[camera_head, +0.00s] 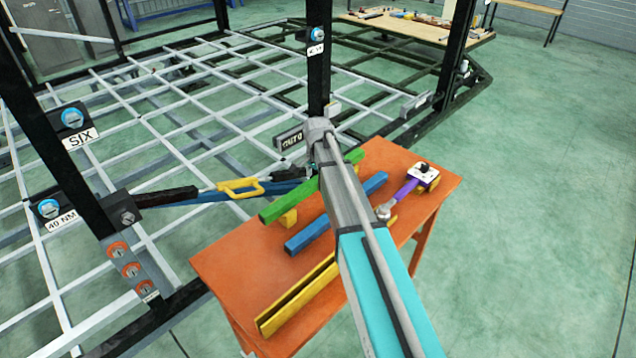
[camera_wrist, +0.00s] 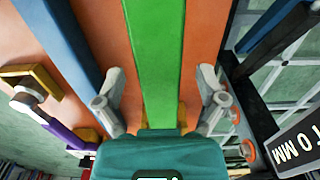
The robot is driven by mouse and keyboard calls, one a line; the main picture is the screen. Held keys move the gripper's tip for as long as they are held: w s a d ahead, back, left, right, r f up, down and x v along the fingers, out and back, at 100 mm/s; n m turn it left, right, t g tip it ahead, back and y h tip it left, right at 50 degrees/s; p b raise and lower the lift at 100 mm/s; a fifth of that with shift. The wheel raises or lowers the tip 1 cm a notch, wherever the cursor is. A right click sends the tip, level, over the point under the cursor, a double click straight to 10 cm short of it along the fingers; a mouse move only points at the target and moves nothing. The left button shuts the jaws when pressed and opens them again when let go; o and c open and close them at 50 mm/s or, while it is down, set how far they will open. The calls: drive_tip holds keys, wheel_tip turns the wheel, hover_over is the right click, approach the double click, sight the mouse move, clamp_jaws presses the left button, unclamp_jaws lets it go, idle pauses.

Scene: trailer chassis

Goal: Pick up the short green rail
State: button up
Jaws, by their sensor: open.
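The short green rail (camera_head: 288,204) lies on the orange table (camera_head: 235,258), raised on a yellow support block (camera_head: 288,219). My arm covers part of the rail in the head view. In the wrist view the green rail (camera_wrist: 155,55) runs up the middle. My gripper (camera_wrist: 161,80) is open and empty, with one grey finger on each side of the rail. Clear gaps show between the rail and both fingers. The gripper's fingers are hidden behind the arm in the head view.
A blue rail (camera_head: 336,214) and a yellow rail (camera_head: 298,295) lie beside it on the table. A purple-handled tool (camera_head: 405,190) lies at the right. A black post (camera_head: 319,60) and the white chassis grid (camera_head: 200,110) stand close behind the table. Floor at the right is clear.

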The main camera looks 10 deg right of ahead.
clamp_jaws()
idle(0.3)
drive_tip(key=shift+r, duration=0.1)
wheel_tip(320, 180, up, 3)
drive_tip(key=p, duration=0.3)
drive_tip(key=shift+r+p, duration=0.15)
drive_tip(key=shift+p, duration=0.15)
drive_tip(key=s+a+r+p, duration=0.4)
drive_tip(key=s+r+p, duration=0.5)
drive_tip(key=s, duration=0.4)
drive_tip(key=shift+s+r, duration=0.15)
drive_tip(key=shift+r, duration=0.1)
drive_tip(key=shift+s, duration=0.2)
idle(0.8)
